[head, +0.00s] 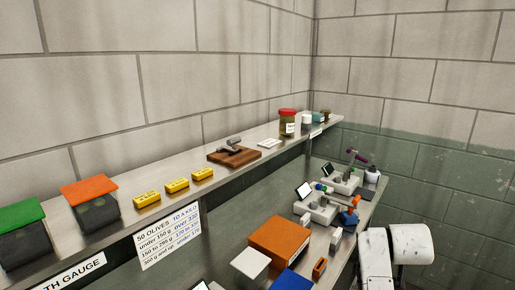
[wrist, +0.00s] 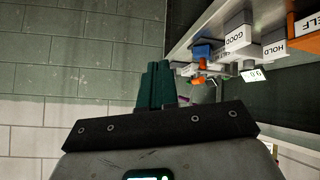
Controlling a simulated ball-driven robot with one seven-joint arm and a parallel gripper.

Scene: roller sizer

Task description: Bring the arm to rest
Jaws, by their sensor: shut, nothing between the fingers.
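My gripper (wrist: 157,72) shows in the wrist view as dark green fingers close together in front of a black plate. It is shut and holds nothing. The fingers stand against a tiled wall, apart from a bench and its labelled boxes at the upper right of that view. In the head view, white links of my arm (head: 385,255) stand at the lower right, beside the right end of the lower bench. My gripper is hidden in the head view.
The upper shelf (head: 125,195) holds yellow blocks (head: 177,186), a red-lidded jar (head: 287,122) and a wooden board (head: 234,156). The lower bench holds an orange box (head: 279,240) and small instruments. In the wrist view, GOOD (wrist: 238,38) and HOLD (wrist: 275,47) labels show. The wall side looks clear.

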